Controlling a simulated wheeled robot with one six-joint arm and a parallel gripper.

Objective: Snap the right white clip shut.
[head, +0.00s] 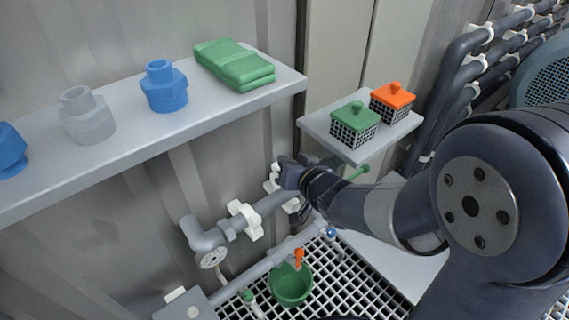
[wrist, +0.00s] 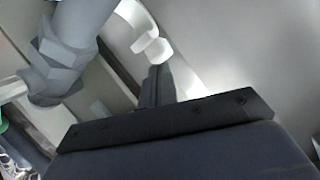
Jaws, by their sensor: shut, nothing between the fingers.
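The right white clip (head: 272,178) is on the grey pipe in the head view, largely hidden behind my gripper (head: 283,172). In the wrist view the white clip (wrist: 140,20) shows as a curved arm at the top, right of a grey pipe fitting (wrist: 62,55). Its rounded end lies just above my fingertips (wrist: 158,72). My gripper is shut and empty. I cannot tell whether the fingertips touch the clip, or whether it is latched. Another white clip (head: 243,221) sits further left on the pipe.
A shelf (head: 150,130) with blue and grey fittings and a folded green cloth runs above left. A small shelf (head: 352,153) with green- and orange-lidded baskets is above right of my gripper. A green bucket (head: 291,286) stands on the grating below.

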